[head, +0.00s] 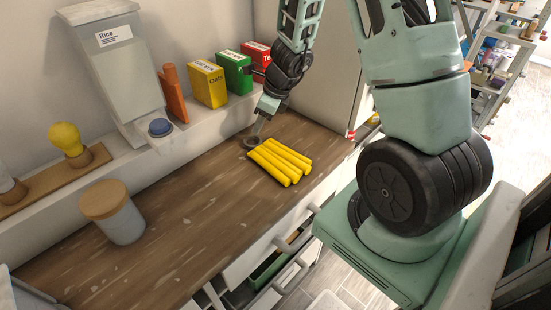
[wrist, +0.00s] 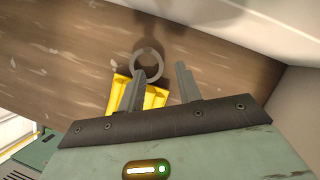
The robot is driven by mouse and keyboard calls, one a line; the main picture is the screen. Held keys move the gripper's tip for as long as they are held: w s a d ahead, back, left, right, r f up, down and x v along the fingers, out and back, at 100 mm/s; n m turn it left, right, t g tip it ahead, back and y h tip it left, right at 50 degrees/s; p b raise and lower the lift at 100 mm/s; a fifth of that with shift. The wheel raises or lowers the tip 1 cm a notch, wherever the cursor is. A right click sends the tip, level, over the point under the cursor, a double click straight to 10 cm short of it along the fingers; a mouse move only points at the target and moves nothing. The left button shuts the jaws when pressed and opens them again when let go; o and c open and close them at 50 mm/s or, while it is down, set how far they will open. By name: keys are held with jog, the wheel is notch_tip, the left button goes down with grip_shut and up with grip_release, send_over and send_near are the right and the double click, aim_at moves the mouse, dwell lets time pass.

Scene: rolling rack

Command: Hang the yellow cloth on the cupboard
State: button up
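The yellow cloth (head: 280,162) lies in folds on the wooden worktop, with a grey ring (head: 251,142) at its far left end. In the wrist view the cloth (wrist: 154,97) is partly hidden behind my left finger, and its ring (wrist: 147,54) shows just beyond that finger's tip. My gripper (head: 262,125) points down over the ring end. In the wrist view its two fingers (wrist: 160,70) are apart with nothing clearly held between them. A pale tall panel (head: 335,60) stands behind the worktop's far end; I cannot tell whether it is the cupboard.
A ledge along the wall holds a rice dispenser (head: 118,65), a yellow box (head: 207,82) and a green box (head: 234,72). A lidded jar (head: 115,212) stands on the near worktop (head: 180,215), which is otherwise clear. Drawers with handles (head: 290,275) are below the front edge, one partly open.

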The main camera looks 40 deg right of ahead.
aim_at(254, 136)
jog(key=b+x, duration=0.1)
jog(key=x, duration=0.3)
jog(key=shift+s+f, duration=0.1)
jog(key=shift+f, duration=0.15)
grip_shut()
notch_tip(254, 136, up, 10)
jog(key=p, duration=0.4)
dwell(0.4)
